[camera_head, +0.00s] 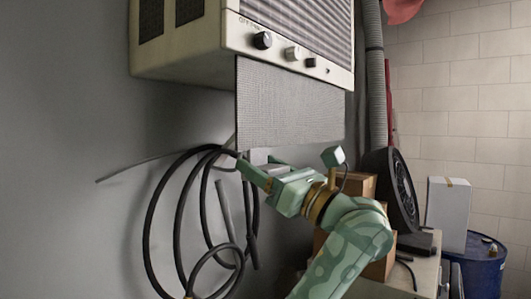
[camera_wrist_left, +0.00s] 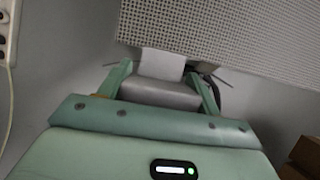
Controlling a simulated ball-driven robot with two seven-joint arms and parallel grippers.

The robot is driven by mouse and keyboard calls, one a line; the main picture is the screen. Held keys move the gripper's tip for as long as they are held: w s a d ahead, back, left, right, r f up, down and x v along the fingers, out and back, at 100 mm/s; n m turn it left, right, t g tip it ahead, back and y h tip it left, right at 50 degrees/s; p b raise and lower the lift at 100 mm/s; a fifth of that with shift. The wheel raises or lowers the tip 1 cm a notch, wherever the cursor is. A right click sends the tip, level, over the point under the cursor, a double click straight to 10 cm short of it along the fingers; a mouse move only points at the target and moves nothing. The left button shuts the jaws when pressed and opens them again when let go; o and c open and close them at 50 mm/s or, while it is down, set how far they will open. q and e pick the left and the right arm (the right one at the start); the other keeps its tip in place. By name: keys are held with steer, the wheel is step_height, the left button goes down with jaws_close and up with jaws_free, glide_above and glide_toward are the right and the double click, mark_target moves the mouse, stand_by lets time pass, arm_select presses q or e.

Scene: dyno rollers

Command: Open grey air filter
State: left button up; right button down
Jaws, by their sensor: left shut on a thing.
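The grey air filter (camera_head: 290,105) is a fine mesh panel hanging down out of the underside of the beige air conditioner (camera_head: 190,45). Its mesh also fills the upper right of the left wrist view (camera_wrist_left: 235,35). My left gripper (camera_head: 258,164) is at the filter's lower left edge. In the left wrist view, my left gripper (camera_wrist_left: 163,78) is shut on a pale tab (camera_wrist_left: 163,64) at the filter's bottom edge. The fingers partly hide the tab. The filter's upper end is hidden by the unit's housing. My right gripper is not in view.
Black cable loops (camera_head: 152,225) hang on the grey wall beside my gripper. Cardboard boxes (camera_head: 362,186), a black round fan (camera_head: 400,190), a white box (camera_head: 447,213) and a blue drum (camera_head: 480,268) stand at the right. A grey duct (camera_head: 376,90) runs down behind.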

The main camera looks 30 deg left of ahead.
arm_select(q)
step_height(320, 180, down, 8)
steer(key=b, duration=0.3)
steer(key=shift+r+b, duration=0.25)
steer(key=shift+b, duration=0.05)
steer(key=o, duration=1.4)
steer(key=shift+d, duration=0.1)
steer(key=b+v, duration=0.3)
steer(key=v, duration=1.3)
steer(key=shift+d, duration=0.1)
